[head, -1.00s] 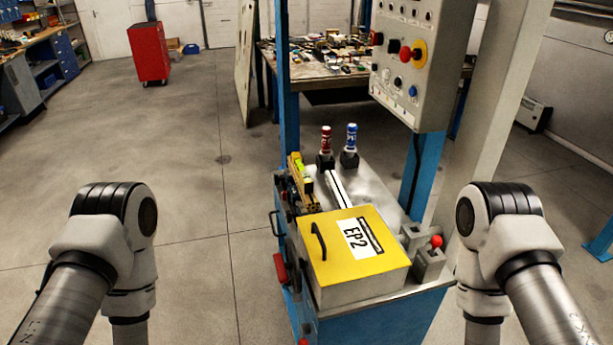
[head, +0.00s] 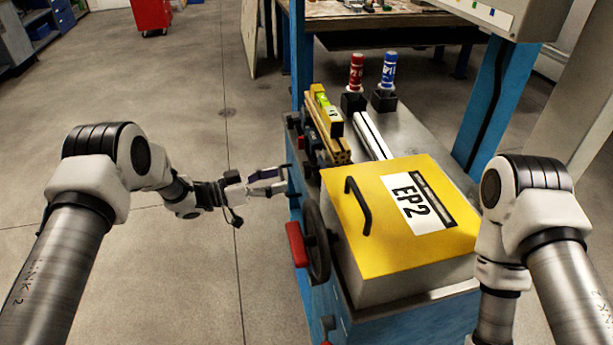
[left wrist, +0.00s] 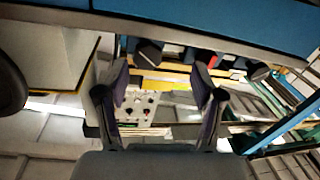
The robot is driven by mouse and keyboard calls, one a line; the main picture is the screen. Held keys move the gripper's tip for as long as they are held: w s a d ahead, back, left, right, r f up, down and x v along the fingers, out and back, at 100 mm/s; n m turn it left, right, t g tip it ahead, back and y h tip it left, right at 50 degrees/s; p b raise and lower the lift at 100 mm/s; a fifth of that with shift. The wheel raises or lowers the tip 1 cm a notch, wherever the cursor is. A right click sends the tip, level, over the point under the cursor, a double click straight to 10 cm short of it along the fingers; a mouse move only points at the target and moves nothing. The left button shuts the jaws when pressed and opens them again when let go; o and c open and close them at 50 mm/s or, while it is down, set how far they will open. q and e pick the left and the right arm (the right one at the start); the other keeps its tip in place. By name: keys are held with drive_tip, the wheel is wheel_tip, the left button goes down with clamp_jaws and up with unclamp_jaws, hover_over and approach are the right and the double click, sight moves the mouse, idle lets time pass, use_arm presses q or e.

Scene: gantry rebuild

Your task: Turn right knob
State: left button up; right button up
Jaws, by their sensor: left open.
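The blue bench (head: 362,313) carries a black handwheel (head: 317,243) and a red handle (head: 297,244) on its left side. Small dark parts on that side near the gripper are too small to identify. In the left wrist view, dark knob-like parts (left wrist: 148,52) and another (left wrist: 257,70) stick out from the blue bench side (left wrist: 200,22); I cannot tell which is the right knob. My left gripper (head: 276,181) is open and empty beside the bench's left side. Its two fingers (left wrist: 162,78) stand apart in the left wrist view. My right gripper is hidden or out of view.
A yellow-lidded EP2 box (head: 385,240) stands on the bench top. Behind it are a red bottle (head: 356,72), a blue bottle (head: 389,70) and a spirit level (head: 326,108). A control panel (head: 480,15) hangs at the upper right. The floor left of the bench is clear.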

sight(304, 170)
use_arm(q)
drive_tip(key=shift+m+g+h, duration=0.3)
drive_tip(key=shift+m+g, duration=0.2)
drive_tip(key=shift+m, duration=0.2)
drive_tip(key=d+r, duration=0.1)
drive_tip(key=d+r+p, duration=0.1)
drive_tip(key=d, duration=0.2)
drive_tip(key=shift+d+r+p, duration=0.3)
drive_tip(key=shift+d+r, duration=0.1)
drive_tip(key=w+d, duration=0.1)
drive_tip(key=w+d+f, duration=0.1)
drive_tip(key=d, duration=0.1)
drive_tip(key=shift+w, duration=0.25)
drive_tip(key=shift+s+r, duration=0.15)
drive_tip(key=shift+s, duration=0.1)
drive_tip(key=shift+c, duration=0.4)
drive_tip(key=shift+a, duration=0.1)
drive_tip(key=c, duration=1.1)
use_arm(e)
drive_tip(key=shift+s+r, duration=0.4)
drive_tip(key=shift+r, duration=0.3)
